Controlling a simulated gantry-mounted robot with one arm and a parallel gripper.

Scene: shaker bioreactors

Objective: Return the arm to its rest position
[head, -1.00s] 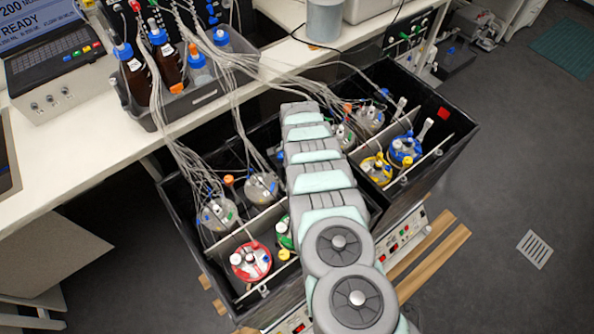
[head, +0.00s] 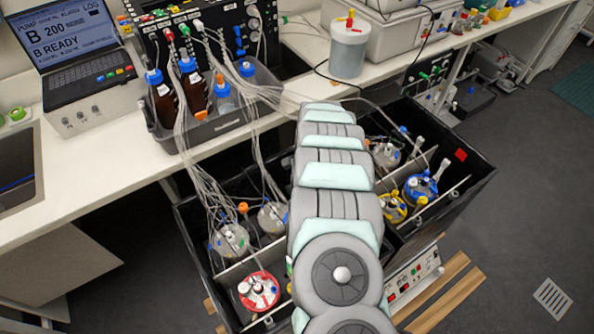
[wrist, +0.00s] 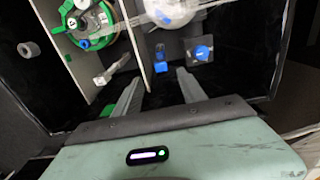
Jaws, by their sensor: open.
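My gripper (wrist: 157,88) is open in the wrist view, with its two grey fingers apart and nothing between them. Below it in that view is the black shaker box (wrist: 240,85) with a pale divider (wrist: 133,45). A green-ringed vessel (wrist: 88,22) lies left of the divider, and a clear vessel (wrist: 168,14) stands at the top. A small dark block with a blue spot (wrist: 202,52) is right of the fingers. In the head view my arm (head: 335,190) reaches over the middle of the box and hides my gripper.
Red-capped (head: 258,291), blue-capped (head: 419,190) and yellow-capped vessels (head: 392,209) sit in the box compartments, with tubing running up to the bench (head: 95,180). A bottle tray (head: 215,128) and laptop (head: 75,50) stand on it. The floor at right (head: 520,220) is mostly open.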

